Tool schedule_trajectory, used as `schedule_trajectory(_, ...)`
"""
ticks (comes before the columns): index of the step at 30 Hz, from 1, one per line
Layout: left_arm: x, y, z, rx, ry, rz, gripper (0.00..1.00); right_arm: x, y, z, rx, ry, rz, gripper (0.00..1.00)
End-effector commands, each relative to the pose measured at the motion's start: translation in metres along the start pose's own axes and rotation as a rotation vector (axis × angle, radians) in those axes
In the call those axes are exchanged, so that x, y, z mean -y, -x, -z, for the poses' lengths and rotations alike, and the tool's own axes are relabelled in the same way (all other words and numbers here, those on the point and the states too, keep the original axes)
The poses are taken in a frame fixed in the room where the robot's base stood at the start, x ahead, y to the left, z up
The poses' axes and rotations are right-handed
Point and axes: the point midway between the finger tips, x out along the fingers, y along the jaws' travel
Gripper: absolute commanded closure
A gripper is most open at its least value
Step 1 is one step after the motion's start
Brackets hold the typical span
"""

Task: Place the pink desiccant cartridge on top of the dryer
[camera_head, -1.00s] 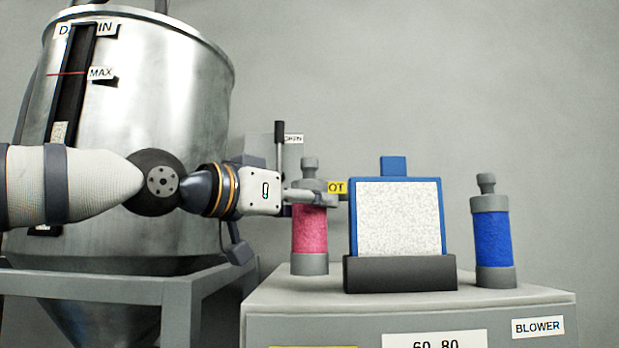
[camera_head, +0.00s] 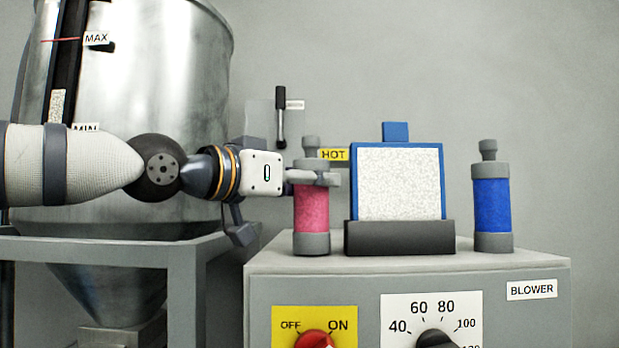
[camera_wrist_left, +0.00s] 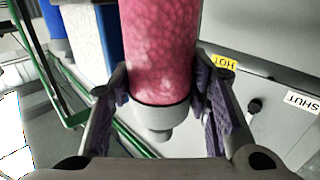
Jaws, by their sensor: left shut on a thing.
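The pink desiccant cartridge (camera_head: 312,208), with grey end caps and a knob on top, is upright at the left of the grey dryer's top (camera_head: 400,262). Its base appears at the level of the top; I cannot tell whether it is touching. My left gripper (camera_head: 318,178) comes in from the left and is shut on its upper grey cap. In the left wrist view the fingers (camera_wrist_left: 163,112) sit on both sides of that cap, with the pink body (camera_wrist_left: 160,45) beyond. My right gripper is not in view.
A blue cartridge (camera_head: 491,205) stands at the right of the dryer top. A blue-framed white panel (camera_head: 398,185) in a dark base (camera_head: 400,238) stands close beside the pink cartridge. A metal hopper (camera_head: 150,90) is at the left. A black lever (camera_head: 280,110) stands behind.

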Motion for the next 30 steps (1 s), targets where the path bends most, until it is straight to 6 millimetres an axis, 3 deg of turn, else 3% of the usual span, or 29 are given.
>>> schedule_trajectory(5,-0.001,0.000,-0.002,-0.003,-0.001,0.000,1.00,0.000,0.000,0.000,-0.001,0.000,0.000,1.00)
schedule_trajectory(6,-0.001,0.001,-0.002,-0.004,-0.001,0.000,0.49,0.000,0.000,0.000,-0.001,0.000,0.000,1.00)
schedule_trajectory(9,-0.001,0.000,-0.002,-0.003,-0.001,0.000,0.33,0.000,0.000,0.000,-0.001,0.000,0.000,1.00)
schedule_trajectory(17,0.000,0.000,-0.004,0.001,0.000,0.000,0.33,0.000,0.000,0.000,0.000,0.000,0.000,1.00)
schedule_trajectory(20,0.000,0.010,-0.003,-0.001,-0.001,0.000,0.33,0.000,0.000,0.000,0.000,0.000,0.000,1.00)
schedule_trajectory(30,0.000,0.097,-0.002,-0.005,0.001,0.000,0.33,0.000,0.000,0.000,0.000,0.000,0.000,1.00)
